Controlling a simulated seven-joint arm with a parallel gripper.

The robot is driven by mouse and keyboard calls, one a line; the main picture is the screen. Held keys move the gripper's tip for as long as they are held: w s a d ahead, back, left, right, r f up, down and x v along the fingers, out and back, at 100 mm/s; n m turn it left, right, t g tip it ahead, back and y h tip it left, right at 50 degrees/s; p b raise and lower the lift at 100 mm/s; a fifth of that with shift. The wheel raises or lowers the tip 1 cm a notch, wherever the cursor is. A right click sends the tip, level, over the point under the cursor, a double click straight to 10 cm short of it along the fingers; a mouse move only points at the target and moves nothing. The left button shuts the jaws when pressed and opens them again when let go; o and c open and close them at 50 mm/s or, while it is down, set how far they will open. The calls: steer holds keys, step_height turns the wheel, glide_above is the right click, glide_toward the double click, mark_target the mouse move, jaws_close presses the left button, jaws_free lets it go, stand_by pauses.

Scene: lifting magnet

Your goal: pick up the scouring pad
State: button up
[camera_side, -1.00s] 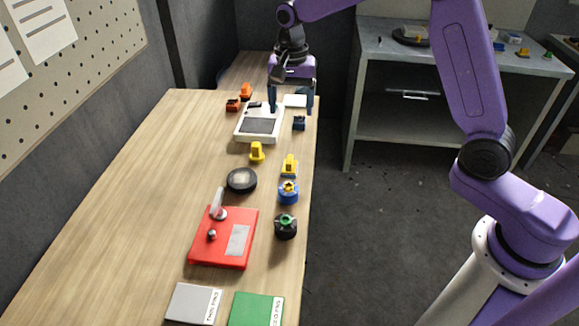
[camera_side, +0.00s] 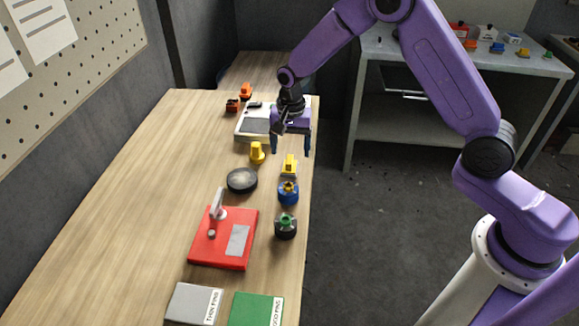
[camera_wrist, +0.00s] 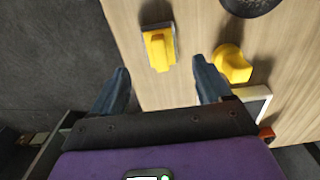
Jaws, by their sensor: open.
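A yellow block with a grey flat base (camera_side: 290,167) lies near the table's right edge; it looks most like the scouring pad, though I cannot be sure. It also shows in the wrist view (camera_wrist: 158,49), just ahead of the gap between my fingers. My gripper (camera_side: 290,150) is open and empty, above the table just behind this block in the side view. In the wrist view its two dark fingers (camera_wrist: 160,70) are wide apart. A second yellow piece (camera_side: 256,152) with a rounded base stands to the left; it is right of the fingers in the wrist view (camera_wrist: 233,65).
A dark round tin (camera_side: 242,180), a blue round piece (camera_side: 288,192) and a green-topped dark piece (camera_side: 285,227) stand nearer the camera. A white-framed tray (camera_side: 250,132) is partly behind my gripper. The table's left side is clear.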

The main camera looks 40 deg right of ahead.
mark_target(289, 157)
steer(key=shift+a+f, duration=0.15)
steer(key=shift+f, duration=2.2)
steer(key=c, duration=1.1)
steer(key=shift+c, duration=0.2)
steer(key=shift+r, duration=0.15)
steer(key=shift+r, duration=0.5)
steer(key=s+d+r, duration=0.3)
steer(key=s+r, duration=0.8)
steer(key=s, duration=0.2)
steer(key=shift+s+r, duration=0.35)
steer(key=shift+r, duration=0.05)
